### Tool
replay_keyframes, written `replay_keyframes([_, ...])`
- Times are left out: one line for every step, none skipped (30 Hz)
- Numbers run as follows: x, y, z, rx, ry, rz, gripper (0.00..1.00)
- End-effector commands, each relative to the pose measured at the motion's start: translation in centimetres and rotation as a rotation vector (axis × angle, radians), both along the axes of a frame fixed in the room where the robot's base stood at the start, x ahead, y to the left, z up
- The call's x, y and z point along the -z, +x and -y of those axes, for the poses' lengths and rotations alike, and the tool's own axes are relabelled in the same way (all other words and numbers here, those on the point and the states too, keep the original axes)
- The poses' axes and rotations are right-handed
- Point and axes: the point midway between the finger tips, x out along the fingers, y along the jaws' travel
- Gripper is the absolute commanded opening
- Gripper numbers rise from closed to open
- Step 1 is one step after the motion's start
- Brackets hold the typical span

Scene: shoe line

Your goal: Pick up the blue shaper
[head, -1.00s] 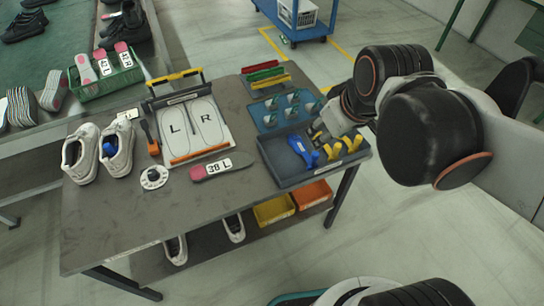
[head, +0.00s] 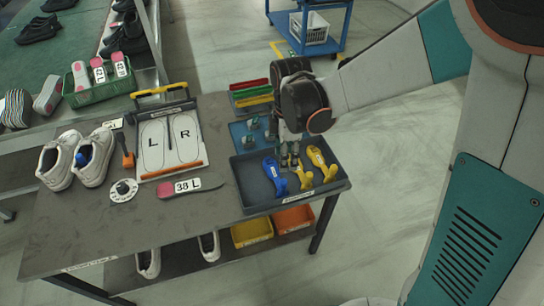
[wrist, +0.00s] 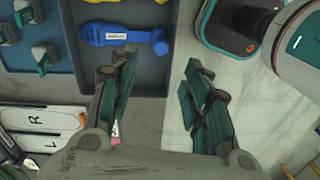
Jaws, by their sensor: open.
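The blue shaper (head: 272,174) lies in the grey tray (head: 262,204) at the table's right end, to the left of two yellow shapers (head: 320,160) (head: 295,170). In the wrist view the blue shaper (wrist: 120,35) lies lengthwise across the tray, above and left of my fingers. My gripper (head: 290,157) points down over the back part of the tray, a little right of the blue shaper in the head view. In the wrist view my gripper (wrist: 157,72) is open with nothing between the fingers. The fingers do not enclose the shaper.
A blue tray (head: 240,132) with small grey-green pieces stands behind. A Left-Right board (head: 170,143), a 38 L insole (head: 190,187) and white shoes (head: 95,160) lie to the left; one shoe holds something blue. The table's front left is clear.

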Motion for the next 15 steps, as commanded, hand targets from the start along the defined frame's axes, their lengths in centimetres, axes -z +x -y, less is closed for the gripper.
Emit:
replay_keyframes([0.7, 0.1, 0.0, -0.008, -0.005, -0.001, 0.44])
replay_keyframes([1.1, 0.1, 0.0, -0.01, -0.006, -0.001, 0.44])
replay_keyframes([1.8, 0.0, 0.0, -0.01, -0.007, -0.001, 0.44])
replay_keyframes([2.4, 0.0, 0.0, -0.01, -0.006, -0.001, 0.44])
replay_keyframes([3.0, 0.0, 0.0, -0.009, -0.006, -0.001, 0.44])
replay_keyframes([3.8, 0.0, 0.0, -0.009, -0.006, -0.001, 0.44])
replay_keyframes([4.4, -0.1, 0.0, -0.008, -0.006, 0.0, 0.44])
replay_keyframes([5.0, -0.1, 0.0, -0.008, -0.006, 0.0, 0.44])
replay_keyframes([5.7, -0.1, 0.0, -0.008, -0.006, 0.0, 0.44])
replay_keyframes([6.2, -0.1, 0.0, -0.008, -0.006, 0.0, 0.44])
replay_keyframes([6.7, -0.2, 0.0, -0.007, -0.005, 0.0, 0.44])
replay_keyframes([7.2, -0.2, 0.0, -0.007, -0.005, 0.0, 0.44])
replay_keyframes([7.5, -0.2, 0.0, -0.007, -0.005, 0.0, 0.44])
replay_keyframes([7.8, -0.2, 0.0, -0.007, -0.005, 0.0, 0.44])
replay_keyframes([8.1, -0.2, 0.0, -0.007, -0.005, 0.0, 0.44])
